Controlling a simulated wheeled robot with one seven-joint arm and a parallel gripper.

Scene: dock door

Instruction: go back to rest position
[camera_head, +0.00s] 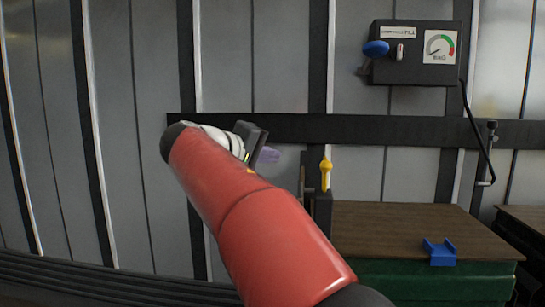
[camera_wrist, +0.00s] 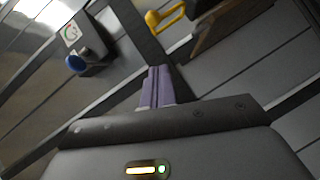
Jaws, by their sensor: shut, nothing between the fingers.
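My gripper (camera_head: 268,155) is raised in front of the ribbed grey wall, at the end of my red arm, left of the yellow handle (camera_head: 326,174). In the wrist view its two purple fingers (camera_wrist: 157,87) lie together with nothing between them. The yellow handle also shows in the wrist view (camera_wrist: 167,19), beyond the fingertips and apart from them. My arm hides part of the wall and the left end of the bench area in the head view.
A dark gauge box (camera_head: 415,55) with a blue knob (camera_head: 376,48) hangs on the wall at upper right, its cable hanging down. A brown-topped bench (camera_head: 390,225) with a green front stands at lower right, bearing a blue bracket (camera_head: 440,252). The wall area left of my arm is clear.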

